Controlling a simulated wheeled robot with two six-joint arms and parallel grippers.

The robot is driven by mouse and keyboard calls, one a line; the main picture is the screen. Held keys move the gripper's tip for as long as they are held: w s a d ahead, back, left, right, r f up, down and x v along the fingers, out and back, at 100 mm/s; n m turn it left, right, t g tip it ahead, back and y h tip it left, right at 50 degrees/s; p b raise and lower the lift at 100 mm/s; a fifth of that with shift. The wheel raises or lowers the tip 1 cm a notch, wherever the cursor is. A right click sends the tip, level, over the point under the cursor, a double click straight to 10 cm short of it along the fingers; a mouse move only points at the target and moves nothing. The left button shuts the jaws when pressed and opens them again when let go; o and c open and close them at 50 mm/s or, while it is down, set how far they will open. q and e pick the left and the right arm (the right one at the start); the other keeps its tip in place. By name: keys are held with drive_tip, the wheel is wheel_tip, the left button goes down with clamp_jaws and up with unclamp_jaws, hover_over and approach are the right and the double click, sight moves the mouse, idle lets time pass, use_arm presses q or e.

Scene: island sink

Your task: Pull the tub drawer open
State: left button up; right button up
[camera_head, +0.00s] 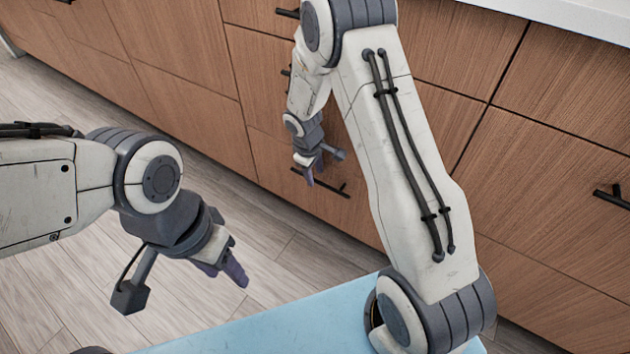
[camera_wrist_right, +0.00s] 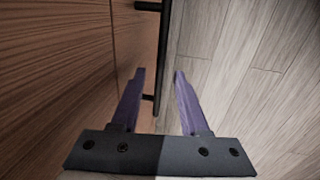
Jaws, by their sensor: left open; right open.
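The low wooden drawer front (camera_head: 320,204) has a black bar handle (camera_head: 333,188) and looks flush with its neighbours. I cannot tell from a label whether it is the tub drawer. My right gripper (camera_head: 310,180) is open at the left part of this handle. In the right wrist view the bar (camera_wrist_right: 162,55) runs between the two purple fingertips of this gripper (camera_wrist_right: 159,74), with no visible grip on it. My left gripper (camera_head: 240,277) is open and empty above the floor, away from the cabinet.
More wooden fronts with black handles, such as the right one (camera_head: 611,198), line the island under a white countertop (camera_head: 575,14). Wood-plank floor (camera_head: 265,240) lies free before the drawer. A light blue surface (camera_head: 290,325) shows at the bottom.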

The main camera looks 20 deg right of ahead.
drive_tip(key=shift+w+d+f, duration=0.1)
drive_tip(key=shift+f, duration=0.6)
clamp_jaws()
idle(1.0)
